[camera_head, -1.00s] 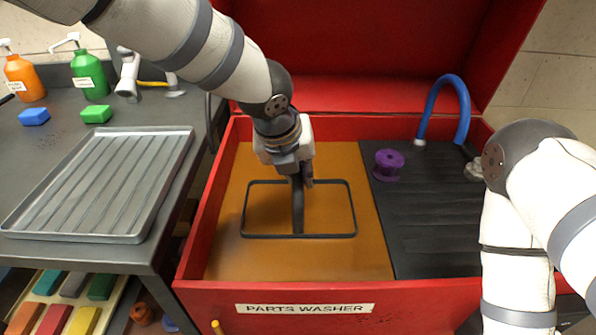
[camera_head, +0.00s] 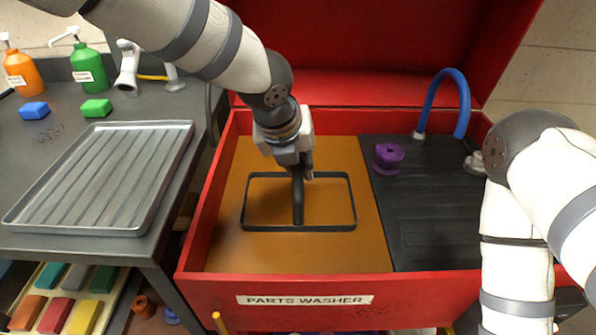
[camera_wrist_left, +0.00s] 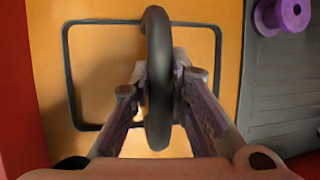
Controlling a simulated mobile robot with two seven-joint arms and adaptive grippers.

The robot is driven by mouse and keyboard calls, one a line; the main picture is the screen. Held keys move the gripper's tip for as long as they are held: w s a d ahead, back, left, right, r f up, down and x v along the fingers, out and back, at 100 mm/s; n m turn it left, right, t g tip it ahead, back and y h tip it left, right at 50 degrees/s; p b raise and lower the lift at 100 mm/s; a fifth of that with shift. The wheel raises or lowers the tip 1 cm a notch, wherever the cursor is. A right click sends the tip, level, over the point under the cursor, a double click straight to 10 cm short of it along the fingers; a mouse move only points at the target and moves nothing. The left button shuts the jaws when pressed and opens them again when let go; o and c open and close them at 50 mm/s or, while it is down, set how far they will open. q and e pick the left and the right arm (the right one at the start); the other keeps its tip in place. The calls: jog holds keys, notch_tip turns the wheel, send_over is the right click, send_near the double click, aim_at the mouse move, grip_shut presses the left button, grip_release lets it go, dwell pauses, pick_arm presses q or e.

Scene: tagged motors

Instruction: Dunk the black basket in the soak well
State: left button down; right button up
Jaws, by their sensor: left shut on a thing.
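The black basket shows as a dark rectangular rim (camera_head: 246,205) at the surface of the brown liquid (camera_head: 290,255) in the soak well, on the left side of the red parts washer. Its body below the rim is hidden by the liquid. My left gripper (camera_head: 300,172) is above the basket, shut on its upright black handle (camera_head: 298,204). In the left wrist view the handle (camera_wrist_left: 158,75) stands between the two fingers, and the rim (camera_wrist_left: 70,80) lies around it. My right arm reaches in at the right, but its gripper is not visible.
A purple spool (camera_head: 388,158) stands on the black ribbed drain board (camera_head: 430,215) right of the well, near a blue hose (camera_head: 432,97). A grey ribbed tray (camera_head: 105,180) lies on the left bench. The red lid stands open behind.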

pick_arm(q)
notch_tip(320, 180, down, 3)
jog(key=shift+f, duration=0.1)
dwell(2.9)
notch_tip(320, 180, up, 22)
dwell(1.7)
dwell(2.2)
